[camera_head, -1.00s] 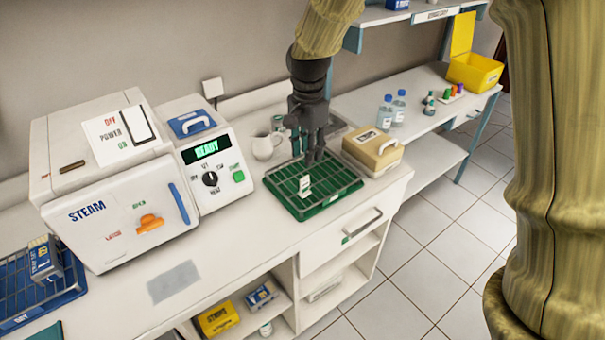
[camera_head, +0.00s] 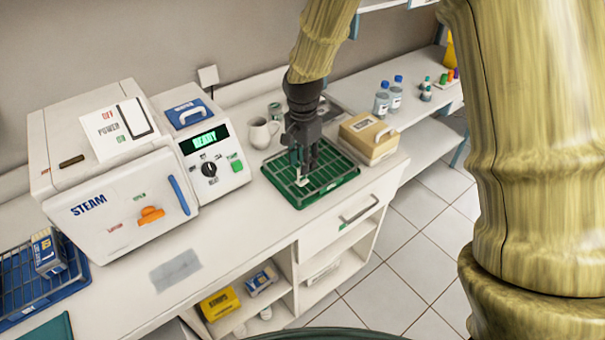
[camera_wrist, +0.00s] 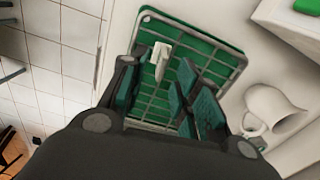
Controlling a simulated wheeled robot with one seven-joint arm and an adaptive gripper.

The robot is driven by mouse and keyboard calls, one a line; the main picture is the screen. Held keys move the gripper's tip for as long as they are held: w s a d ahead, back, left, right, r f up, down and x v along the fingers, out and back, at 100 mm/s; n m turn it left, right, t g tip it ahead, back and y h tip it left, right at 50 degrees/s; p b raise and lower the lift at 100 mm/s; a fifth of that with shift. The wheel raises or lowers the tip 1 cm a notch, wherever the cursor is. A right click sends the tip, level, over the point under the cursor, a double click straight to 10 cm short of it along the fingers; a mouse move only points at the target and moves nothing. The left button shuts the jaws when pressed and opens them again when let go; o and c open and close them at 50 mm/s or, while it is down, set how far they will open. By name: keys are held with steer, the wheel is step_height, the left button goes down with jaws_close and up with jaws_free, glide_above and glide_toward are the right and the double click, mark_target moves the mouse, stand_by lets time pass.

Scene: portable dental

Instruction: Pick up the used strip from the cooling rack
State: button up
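I cannot tell whether a finger touches the strip.
A beige box (camera_head: 369,138) stands close to the right of the rack. A white mug (camera_head: 262,133) is behind it, left of my gripper. The white steamer (camera_head: 115,190) is at the left. Bare counter (camera_head: 240,235) lies in front of the steamer and rack.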

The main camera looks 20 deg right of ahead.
steer(key=shift+f+p, duration=0.4)
steer(key=shift+f, duration=1.15)
steer(key=shift+a, duration=0.1)
steer(key=shift+c, duration=0.3)
jaws_close()
